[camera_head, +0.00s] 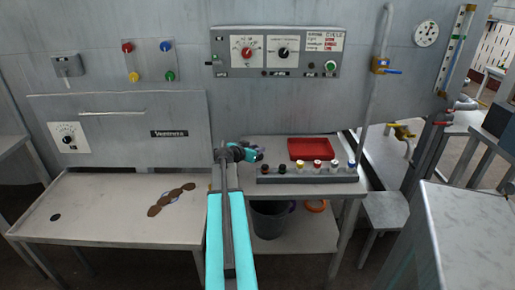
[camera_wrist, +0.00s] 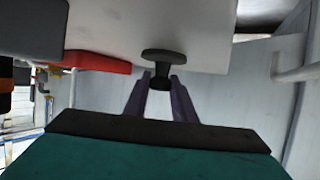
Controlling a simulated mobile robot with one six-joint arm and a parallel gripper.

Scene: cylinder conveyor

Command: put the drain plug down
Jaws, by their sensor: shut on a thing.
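The drain plug (camera_wrist: 162,56) is black, with a wide flat head and a narrower stem. In the wrist view its stem sits between the two purple fingers of my gripper (camera_wrist: 159,84), which is shut on it. The head sticks out beyond the fingertips. In the head view my gripper (camera_head: 253,154) is near the left end of the right-hand table (camera_head: 272,147); the plug is too small to make out clearly there. I cannot tell from these views whether the plug touches the table.
A red tray (camera_head: 312,148) and a grey rack (camera_head: 307,178) with several coloured caps stand on the right-hand table. A dark bucket (camera_head: 271,220) is on the shelf below.

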